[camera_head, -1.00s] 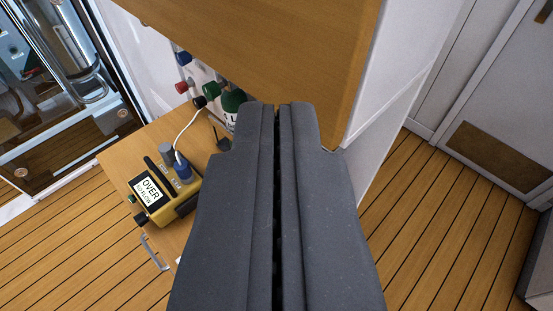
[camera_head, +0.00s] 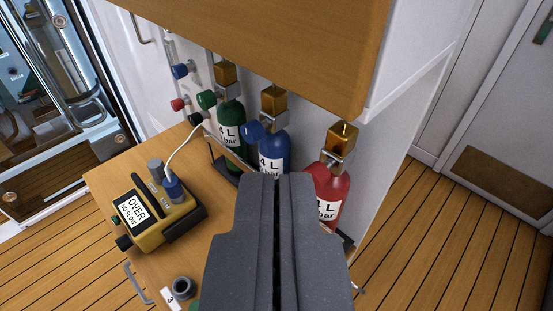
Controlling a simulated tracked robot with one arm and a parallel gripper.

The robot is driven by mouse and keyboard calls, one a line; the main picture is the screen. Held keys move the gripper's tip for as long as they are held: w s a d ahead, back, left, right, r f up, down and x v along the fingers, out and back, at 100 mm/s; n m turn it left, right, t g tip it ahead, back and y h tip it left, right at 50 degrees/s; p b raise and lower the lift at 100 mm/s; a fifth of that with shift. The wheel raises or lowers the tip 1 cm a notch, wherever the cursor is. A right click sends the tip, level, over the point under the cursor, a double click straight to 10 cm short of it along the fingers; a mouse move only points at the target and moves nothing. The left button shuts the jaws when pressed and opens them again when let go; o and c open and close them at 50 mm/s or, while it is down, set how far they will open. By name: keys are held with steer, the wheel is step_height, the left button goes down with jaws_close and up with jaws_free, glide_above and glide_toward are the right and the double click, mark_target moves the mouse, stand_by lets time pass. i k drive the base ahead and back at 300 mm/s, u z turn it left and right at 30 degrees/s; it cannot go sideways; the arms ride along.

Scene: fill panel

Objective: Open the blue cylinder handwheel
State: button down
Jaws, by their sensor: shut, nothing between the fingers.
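The blue cylinder (camera_head: 272,150) stands upright between a green cylinder (camera_head: 231,125) and a red cylinder (camera_head: 328,190), below a brass-coloured valve block (camera_head: 273,100). A blue handwheel (camera_head: 252,132) shows at the upper left of the blue cylinder. My gripper (camera_head: 276,178) is shut and empty. Its fingertips appear just below the blue cylinder in the picture and hide its lower part. I see no contact with the handwheel; the gap in depth is hard to judge.
A wooden cabinet (camera_head: 250,35) overhangs the cylinders. A yellow device reading "OVER NO FLOW" (camera_head: 160,218) with a white cable sits on the wooden counter (camera_head: 112,180) at left. Blue (camera_head: 180,71) and red (camera_head: 178,105) knobs are on the wall. Floor is clear at right.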

mark_target(251, 131)
steer(key=z, duration=1.45)
steer(key=k, duration=1.65)
steer(key=u, duration=0.65)
steer(key=i, duration=1)
steer(key=z, duration=0.05)
